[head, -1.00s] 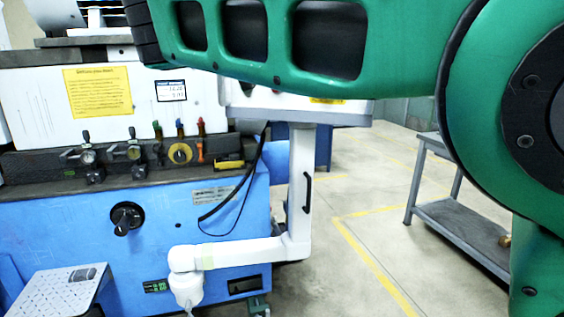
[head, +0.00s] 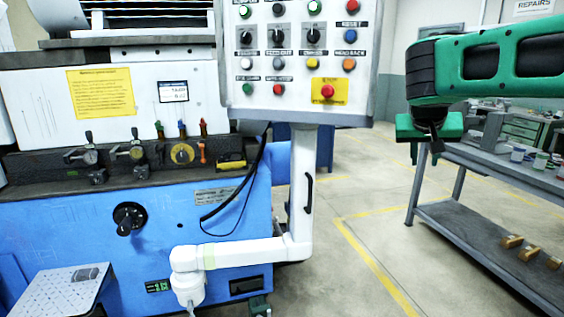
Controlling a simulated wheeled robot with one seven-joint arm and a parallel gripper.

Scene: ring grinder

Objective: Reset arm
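My gripper (head: 433,140) is at the end of my green and black arm, on the right of the head view. It hangs pointing down over the aisle, just left of the grey workbench. The ring grinder (head: 235,215) stands on the left, with a blue base and a white upper body. My gripper is apart from it.
The control panel (head: 295,95) with coloured buttons stands on a white post (head: 301,190) in the middle. The grey workbench (head: 490,165) on the right holds several small jars and has yellowish items on its lower shelf. Floor between post and bench is clear.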

